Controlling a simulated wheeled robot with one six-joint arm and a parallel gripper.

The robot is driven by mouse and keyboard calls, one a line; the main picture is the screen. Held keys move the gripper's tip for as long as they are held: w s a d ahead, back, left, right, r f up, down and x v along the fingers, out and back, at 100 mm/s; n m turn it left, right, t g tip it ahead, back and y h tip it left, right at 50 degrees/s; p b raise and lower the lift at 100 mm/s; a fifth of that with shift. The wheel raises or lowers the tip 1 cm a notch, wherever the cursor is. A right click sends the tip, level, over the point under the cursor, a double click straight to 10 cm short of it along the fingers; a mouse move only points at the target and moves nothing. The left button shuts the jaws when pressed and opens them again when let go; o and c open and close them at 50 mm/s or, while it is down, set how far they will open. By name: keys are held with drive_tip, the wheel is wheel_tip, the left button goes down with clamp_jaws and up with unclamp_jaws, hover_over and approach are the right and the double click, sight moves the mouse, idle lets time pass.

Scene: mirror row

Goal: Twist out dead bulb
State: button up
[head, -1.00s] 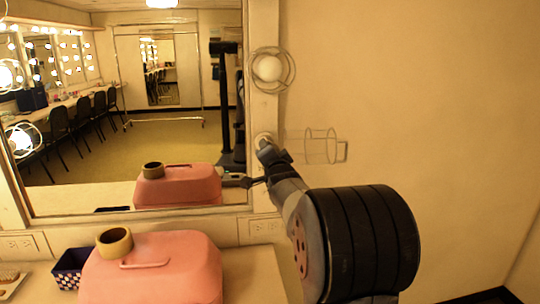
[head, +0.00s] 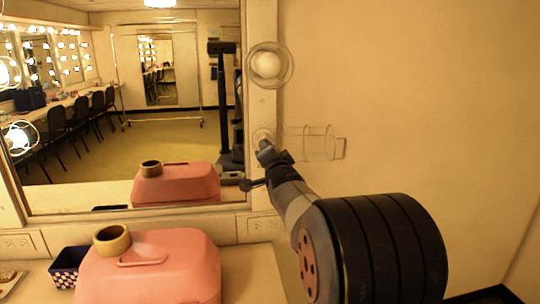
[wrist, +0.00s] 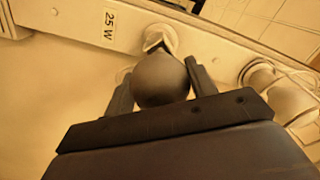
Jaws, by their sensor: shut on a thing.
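The dead bulb (wrist: 161,82) is a dark grey globe in the wrist view. Its neck meets a pale socket (wrist: 158,36) on the mirror frame, and some metal base shows there; I cannot tell how far it is screwed in. My gripper (wrist: 160,70) is shut on the globe, one finger on each side. In the head view my gripper (head: 265,150) reaches the lower socket (head: 262,136) on the frame's right post, and the bulb is mostly hidden behind it. An open wire cage (head: 318,143) sticks out to the right of that socket.
A caged white bulb (head: 267,65) sits above on the post. A "25 W" label (wrist: 109,24) is beside the socket. A pink case (head: 150,270) with a tape roll (head: 112,239) and a dotted box (head: 70,268) stand on the counter. The wall at right is bare.

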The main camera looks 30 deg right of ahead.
drive_tip(key=shift+b+v, duration=0.4)
drive_tip(key=shift+v, duration=1.3)
